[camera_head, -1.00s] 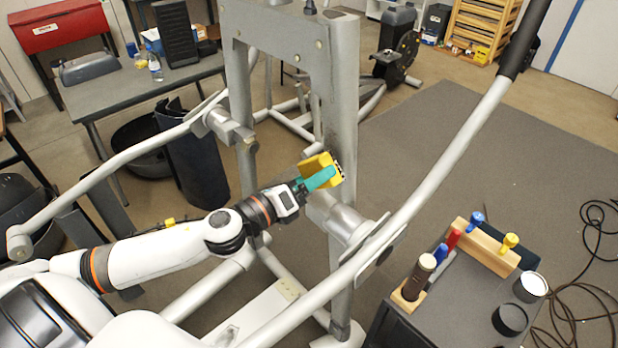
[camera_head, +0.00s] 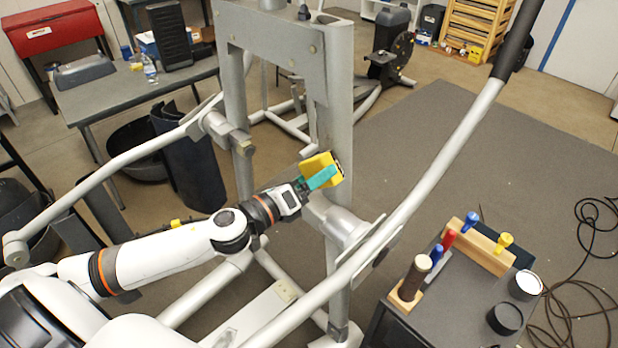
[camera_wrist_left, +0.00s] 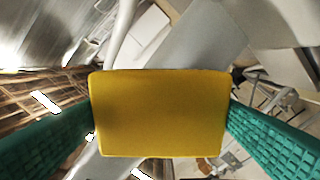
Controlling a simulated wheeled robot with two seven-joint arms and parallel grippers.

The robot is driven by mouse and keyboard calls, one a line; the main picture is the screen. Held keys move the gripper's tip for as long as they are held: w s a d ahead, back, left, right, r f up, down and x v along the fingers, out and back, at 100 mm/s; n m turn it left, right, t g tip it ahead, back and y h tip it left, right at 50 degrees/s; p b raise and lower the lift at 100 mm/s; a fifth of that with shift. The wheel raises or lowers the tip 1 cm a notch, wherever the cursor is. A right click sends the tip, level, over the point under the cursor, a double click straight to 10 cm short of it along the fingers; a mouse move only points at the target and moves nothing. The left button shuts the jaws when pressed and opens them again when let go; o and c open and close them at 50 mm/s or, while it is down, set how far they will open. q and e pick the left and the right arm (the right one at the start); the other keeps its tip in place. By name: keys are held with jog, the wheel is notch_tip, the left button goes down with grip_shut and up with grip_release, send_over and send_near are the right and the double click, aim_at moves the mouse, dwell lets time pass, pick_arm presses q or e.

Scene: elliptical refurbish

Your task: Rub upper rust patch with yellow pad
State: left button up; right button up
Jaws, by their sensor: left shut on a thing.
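My left gripper (camera_head: 314,181) has teal fingers and is shut on the yellow pad (camera_head: 318,166). It holds the pad up against or very close to the grey metal upright (camera_head: 338,124) of the machine frame, just above the pivot joint. In the left wrist view the yellow pad (camera_wrist_left: 160,113) fills the middle, with a teal finger on each side. A small dark patch shows at the pad's right edge on the upright; most of any rust there is hidden behind the pad. I cannot tell contact for certain. My right gripper is not in view.
A long grey lever arm (camera_head: 440,185) slants across the right of the upright. A dark cart (camera_head: 455,300) at the lower right carries a wooden tool rack (camera_head: 478,248) and round tins (camera_head: 525,285). A grey table (camera_head: 110,98) stands at back left. Cables lie on the floor.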

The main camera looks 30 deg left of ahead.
aim_at(314, 161)
pick_arm(q)
jog(key=shift+w+d, duration=0.1)
jog(key=shift+w, duration=0.15)
jog(key=shift+r, duration=0.1)
jog(key=r+p, duration=0.1)
jog(key=p, duration=0.1)
jog(key=r+p, duration=0.1)
jog(key=r, duration=0.1)
jog(key=shift+s+a+r+p, duration=0.1)
jog(key=shift+a+r+p, duration=0.1)
jog(key=shift+r+p, duration=0.15)
jog(key=r+p, duration=0.5)
jog(key=shift+w+a+r, duration=0.25)
jog(key=shift+w+a, duration=0.05)
jog(key=shift+a+r, duration=0.1)
jog(key=shift+r, duration=0.65)
jog(key=shift+s+d+f+b, duration=0.1)
jog(key=shift+d+f+b, duration=0.05)
jog(key=shift+f+b, duration=0.7)
jog(key=shift+d+f+b, duration=0.1)
jog(key=shift+f+b, duration=0.4)
jog(key=shift+f, duration=0.6)
jog(key=shift+s+d+f+b, duration=0.1)
jog(key=shift+d+f+b, duration=0.1)
jog(key=shift+f+b, duration=1.4)
jog(key=shift+d+f+b, duration=0.2)
jog(key=shift+f+b, duration=0.9)
jog(key=shift+f, duration=0.85)
